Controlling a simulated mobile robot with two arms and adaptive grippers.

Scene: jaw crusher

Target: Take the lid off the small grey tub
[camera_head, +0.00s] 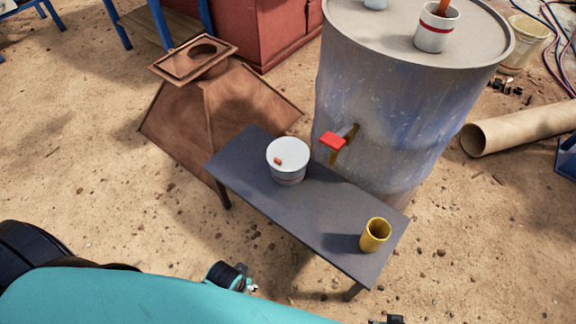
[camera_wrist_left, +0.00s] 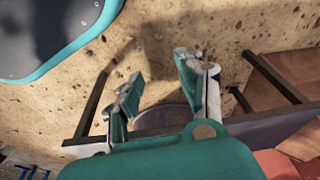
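The small grey tub (camera_head: 288,176) stands upright on a dark bench in the head view. Its pale lid (camera_head: 289,152) is on top, with a small red grip (camera_head: 278,161). My left gripper (camera_wrist_left: 158,72) is open and empty in the left wrist view, its two fingers well apart. In that view a greyish rounded shape (camera_wrist_left: 160,116) shows beyond the fingers, partly hidden by the gripper; I cannot tell if it is the tub. In the head view my left arm is low, apart from the tub. A dark bit at the bottom edge may be my right gripper (camera_head: 386,320).
A yellow cup (camera_head: 375,236) stands at the near right end of the bench (camera_head: 325,212). A big blue-grey drum (camera_head: 400,125) with a red-handled tap (camera_head: 333,142) stands close behind the tub. A rusty hopper (camera_head: 205,115) is behind left. Sandy ground lies in front.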

